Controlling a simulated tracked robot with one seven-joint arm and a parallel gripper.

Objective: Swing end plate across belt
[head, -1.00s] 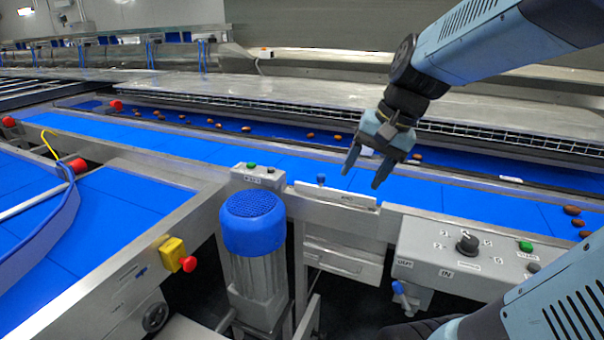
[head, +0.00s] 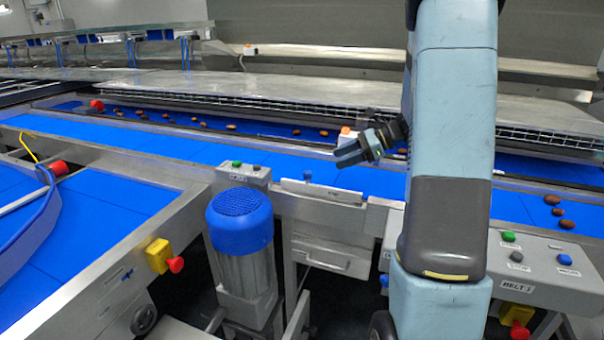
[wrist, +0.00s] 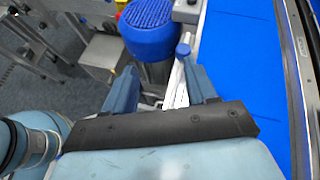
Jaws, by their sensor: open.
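A narrow pale metal plate (head: 322,191), which I take for the end plate, lies along the near edge of the blue belt (head: 280,162) in the head view. A small blue knob (head: 307,176) stands at its left part. My gripper (head: 338,155) is open over the belt, above and right of the plate, its fingers pointing left. In the wrist view the gripper (wrist: 160,70) has its two blue fingers spread, with a pale metal strip (wrist: 178,85) showing beyond and between them. I cannot tell how high the fingers are above it. Nothing is seen held.
A blue-topped motor (head: 240,218) stands left of the plate, with a small button box (head: 245,173) behind it. A control panel (head: 540,262) is at the right, partly hidden by my arm. Several brown dates lie on the belts. A yellow switch (head: 158,256) sits on the left frame.

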